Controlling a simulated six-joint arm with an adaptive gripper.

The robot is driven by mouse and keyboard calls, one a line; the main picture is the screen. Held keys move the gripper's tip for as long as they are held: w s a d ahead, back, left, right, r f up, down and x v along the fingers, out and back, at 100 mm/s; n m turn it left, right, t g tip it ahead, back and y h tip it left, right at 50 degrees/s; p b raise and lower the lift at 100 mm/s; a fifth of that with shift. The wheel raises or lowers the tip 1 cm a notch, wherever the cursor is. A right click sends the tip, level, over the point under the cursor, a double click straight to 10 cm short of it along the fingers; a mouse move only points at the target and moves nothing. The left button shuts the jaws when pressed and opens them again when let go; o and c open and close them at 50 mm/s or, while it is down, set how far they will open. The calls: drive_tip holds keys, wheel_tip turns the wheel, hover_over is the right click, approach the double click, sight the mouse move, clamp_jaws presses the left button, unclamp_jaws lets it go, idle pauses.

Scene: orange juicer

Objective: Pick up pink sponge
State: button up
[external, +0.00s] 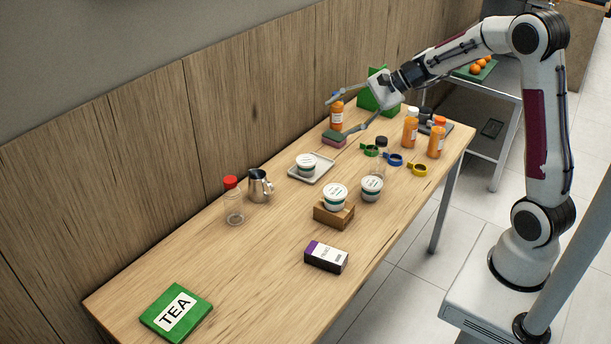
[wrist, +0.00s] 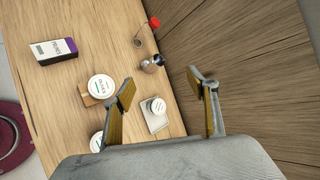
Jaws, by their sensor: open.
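The pink sponge (external: 334,141) lies on the wooden table in the external view, with a dark green top layer and a pink lower part. It is at the far part of the table, near the wall side. My gripper (external: 342,117) is open and empty, with its fingers spread above and close to the sponge; the exact gap is hard to tell. In the wrist view my gripper (wrist: 168,92) shows both fingers wide apart with nothing between them but the distant table. The sponge is not visible in the wrist view.
An orange bottle (external: 336,113) stands right behind the sponge, near my gripper. More orange bottles (external: 411,127) and tape rolls (external: 393,160) are to the right. A tray with a white tub (external: 306,163) is in front.

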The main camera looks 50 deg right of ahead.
drive_tip(key=w+d+f+m+t+h, duration=0.1)
drive_tip(key=w+d+f+m+t, duration=0.1)
drive_tip(key=w+d+f+m, duration=0.45)
drive_tip(key=w+d+f+m+t+h, duration=0.15)
drive_tip(key=d+f+m, duration=0.35)
drive_tip(key=d, duration=0.5)
drive_tip(key=w+d+f+m+t+h, duration=0.1)
drive_tip(key=w+d+f+m+h, duration=0.15)
drive_tip(key=d+f, duration=0.5)
drive_tip(key=m+h, duration=0.1)
drive_tip(key=m, duration=0.3)
approach(344, 138)
drive_tip(key=w, duration=0.2)
drive_tip(key=shift+w+a, duration=0.1)
drive_tip(key=shift+w, duration=0.2)
drive_tip(key=shift+s+f+m, duration=0.1)
drive_tip(key=shift+f+m, duration=0.2)
drive_tip(key=shift+f, duration=0.35)
drive_tip(key=shift+x, duration=1.3)
drive_tip(key=shift+r, duration=0.1)
